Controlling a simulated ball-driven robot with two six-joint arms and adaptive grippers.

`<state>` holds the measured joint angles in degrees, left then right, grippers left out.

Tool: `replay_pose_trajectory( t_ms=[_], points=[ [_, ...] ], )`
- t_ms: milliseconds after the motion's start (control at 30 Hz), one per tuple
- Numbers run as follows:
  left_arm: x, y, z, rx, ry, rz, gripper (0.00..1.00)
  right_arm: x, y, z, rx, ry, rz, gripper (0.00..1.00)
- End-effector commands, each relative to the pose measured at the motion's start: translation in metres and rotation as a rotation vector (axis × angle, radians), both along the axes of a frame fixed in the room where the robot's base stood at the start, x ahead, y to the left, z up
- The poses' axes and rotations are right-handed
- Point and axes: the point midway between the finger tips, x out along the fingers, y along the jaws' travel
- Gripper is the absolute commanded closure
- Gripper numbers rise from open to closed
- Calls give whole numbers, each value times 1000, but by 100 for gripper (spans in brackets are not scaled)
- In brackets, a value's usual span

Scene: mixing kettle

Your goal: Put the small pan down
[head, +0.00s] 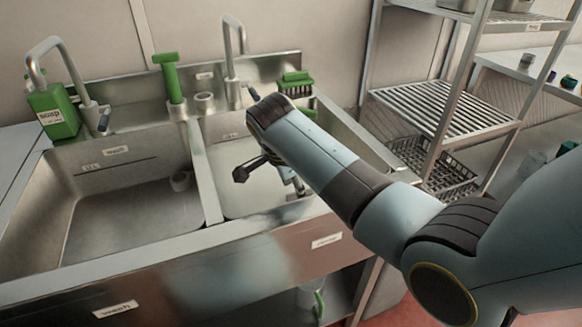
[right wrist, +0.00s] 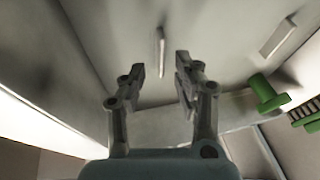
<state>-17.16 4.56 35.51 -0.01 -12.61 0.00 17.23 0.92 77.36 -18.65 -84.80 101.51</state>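I cannot make out a small pan in either view. My right gripper (head: 268,178) hangs inside the right sink basin (head: 226,157), with my right arm hiding much of that basin. In the right wrist view the right gripper (right wrist: 160,75) has its two fingers apart, with nothing visible between them. Pale basin surfaces lie beyond the fingers. My left gripper is not in view.
A metal rack (head: 440,108) is at the right.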

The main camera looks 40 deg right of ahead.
Motion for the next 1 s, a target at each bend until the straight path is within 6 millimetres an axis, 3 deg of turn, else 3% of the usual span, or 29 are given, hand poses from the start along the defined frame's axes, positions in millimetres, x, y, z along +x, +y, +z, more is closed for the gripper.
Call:
replay_pose_trajectory(
  t_ms=[200, 400, 1000],
  points=[
    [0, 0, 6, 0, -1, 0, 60, -7, 17, 46, 3, -3, -1, 68],
    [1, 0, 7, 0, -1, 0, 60, -11, 24, 66, 1, 0, -1, 68],
    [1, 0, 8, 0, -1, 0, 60, -12, 25, 70, 0, 1, -1, 68]
  ],
)
